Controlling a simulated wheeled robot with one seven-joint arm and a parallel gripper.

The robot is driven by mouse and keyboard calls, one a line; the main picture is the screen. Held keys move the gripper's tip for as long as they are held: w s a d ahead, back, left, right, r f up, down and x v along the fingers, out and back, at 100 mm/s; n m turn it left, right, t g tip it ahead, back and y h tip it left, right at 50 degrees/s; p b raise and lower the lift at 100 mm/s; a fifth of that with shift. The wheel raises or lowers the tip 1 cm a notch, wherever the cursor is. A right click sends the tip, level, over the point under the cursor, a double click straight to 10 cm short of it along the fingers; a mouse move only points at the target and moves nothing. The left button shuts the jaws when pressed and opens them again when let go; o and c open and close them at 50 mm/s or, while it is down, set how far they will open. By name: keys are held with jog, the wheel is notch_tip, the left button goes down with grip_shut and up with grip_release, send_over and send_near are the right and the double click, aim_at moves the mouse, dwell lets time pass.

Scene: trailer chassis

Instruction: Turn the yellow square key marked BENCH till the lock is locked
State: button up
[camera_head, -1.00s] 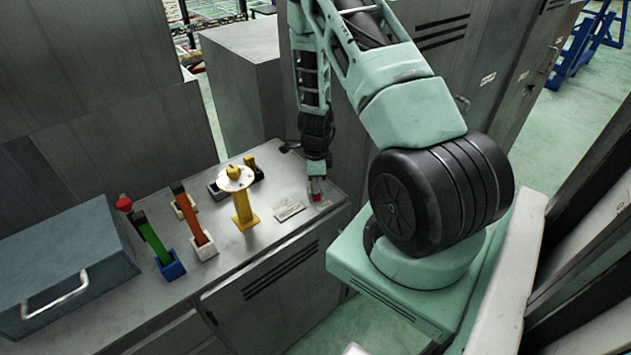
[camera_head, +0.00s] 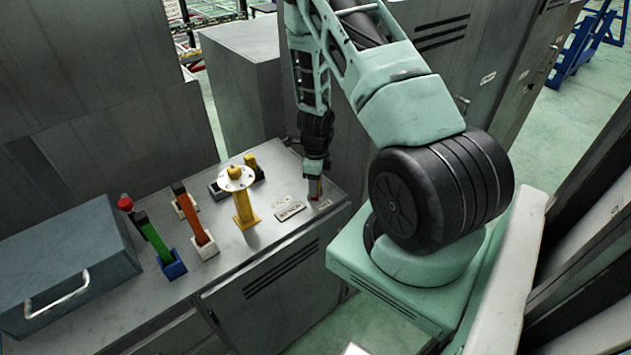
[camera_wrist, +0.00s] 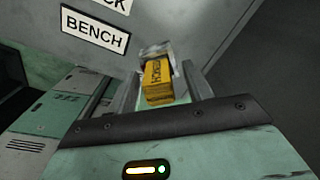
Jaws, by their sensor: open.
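The yellow square key (camera_wrist: 159,84) stands in the middle of the wrist view, with dark lettering on its face that is too small to read surely. A grey metal piece shows behind it. My gripper (camera_wrist: 160,85) is open, with one finger on each side of the key; I cannot tell whether either touches it. A white BENCH label (camera_wrist: 95,32) is on the grey surface beside it. In the head view my gripper (camera_head: 316,178) points down at the right end of the bench top, largely hiding the key.
On the grey bench (camera_head: 275,235) stand a yellow post with a round disc (camera_head: 243,205), an orange-handled piece (camera_head: 188,213) and a green-handled piece (camera_head: 155,243) in a blue base. A blue-grey case (camera_head: 65,265) is at the left. A label plate (camera_head: 290,210) lies near my gripper.

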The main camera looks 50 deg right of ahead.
notch_tip(320, 180, up, 12)
jog(key=shift+f, duration=0.1)
dwell(0.5)
jog(key=a+r+n+y+b, duration=0.1)
jog(key=a+r+n+b, duration=0.15)
jog(key=a+n, duration=0.9)
jog(key=a+r+n+y+b, duration=0.2)
jog(key=a+n+b, duration=0.35)
jog(key=a, duration=1.15)
jog(key=s+a+r+n+h+b, duration=0.1)
jog(key=s+a+n, duration=0.5)
jog(key=n, duration=0.5)
jog(key=s+a+r+n+h+b, duration=0.1)
jog(key=s+a+r+n+b, duration=0.1)
jog(key=s+a+n, duration=0.4)
jog(key=s+n, duration=0.5)
